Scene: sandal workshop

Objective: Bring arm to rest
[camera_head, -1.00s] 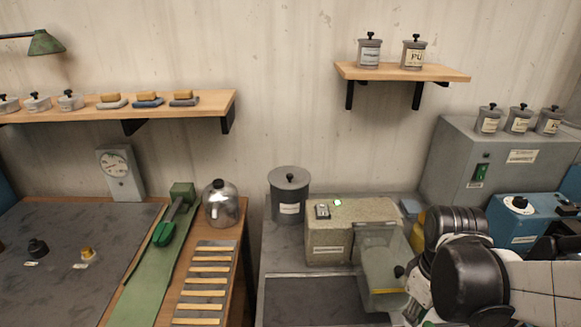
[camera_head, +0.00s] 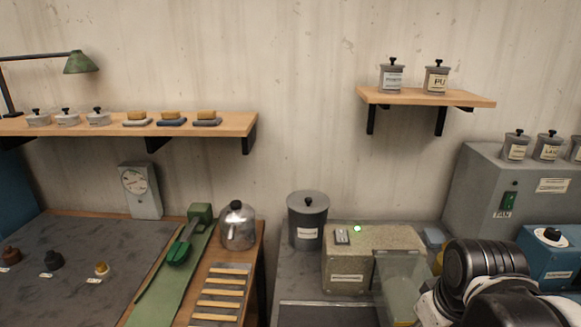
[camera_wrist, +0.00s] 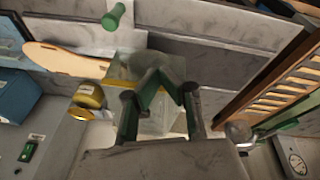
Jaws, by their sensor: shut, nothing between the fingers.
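My gripper (camera_wrist: 166,78) shows in the wrist view, its green-padded fingers meeting at the tips with nothing between them. It hangs above a clear cover (camera_wrist: 158,120), which it partly hides; I cannot tell the height between them. In the head view my arm (camera_head: 485,270) fills the lower right corner, in front of the grey bench machine (camera_head: 375,243) with its lit green lamp. The gripper itself is out of the head view.
A yellow can (camera_wrist: 90,96), a pale sole-shaped board (camera_wrist: 65,58) and a green handle (camera_wrist: 114,16) lie near the gripper. A slatted wooden rack (camera_wrist: 280,75) is at the right. A blue box (camera_head: 552,255) stands beside my arm in the head view.

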